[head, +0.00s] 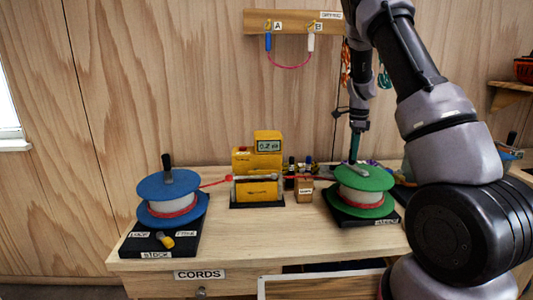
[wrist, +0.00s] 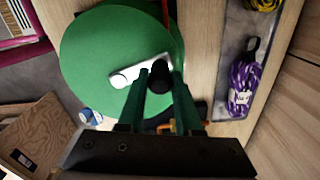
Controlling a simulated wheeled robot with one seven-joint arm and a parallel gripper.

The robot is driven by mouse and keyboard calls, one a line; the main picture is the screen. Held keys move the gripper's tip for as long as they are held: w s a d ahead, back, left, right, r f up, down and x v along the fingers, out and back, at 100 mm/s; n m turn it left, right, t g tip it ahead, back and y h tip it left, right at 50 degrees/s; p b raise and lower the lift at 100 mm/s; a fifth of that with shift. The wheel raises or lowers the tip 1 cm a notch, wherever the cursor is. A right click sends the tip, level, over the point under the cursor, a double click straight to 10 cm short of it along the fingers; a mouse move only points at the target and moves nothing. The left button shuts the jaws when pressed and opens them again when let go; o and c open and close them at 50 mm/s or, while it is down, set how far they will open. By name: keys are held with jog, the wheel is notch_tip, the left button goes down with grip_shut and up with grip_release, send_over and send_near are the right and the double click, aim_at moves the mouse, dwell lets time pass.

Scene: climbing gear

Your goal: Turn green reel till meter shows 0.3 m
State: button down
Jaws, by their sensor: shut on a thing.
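The green reel (head: 364,178) stands on a black base (head: 337,213) at the right of the bench, with red cord on its white core. My gripper (head: 356,150) points down over it. In the wrist view my gripper (wrist: 161,84) is shut on the reel's dark crank handle (wrist: 160,68), at the end of a pale crank arm (wrist: 127,76) on the green disc (wrist: 100,50). The yellow meter (head: 256,187) stands mid-bench, and its display (head: 269,146) appears to read 0.2 m. A red cord (head: 215,183) runs from the blue reel (head: 168,185) through the meter towards the green reel.
A small brown block (head: 305,190) and small bottles (head: 289,173) stand between meter and green reel. A wall board (head: 292,22) hangs above. A purple cord bundle (wrist: 243,76) lies beside the reel.

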jog(key=shift+f, duration=0.1)
dwell(0.6)
jog(key=shift+w+d, duration=0.15)
jog(key=shift+d, duration=1.4)
dwell(0.4)
jog(key=shift+s+d, duration=0.25)
jog(key=shift+d, duration=0.6)
jog(key=c, duration=0.5)
grip_release()
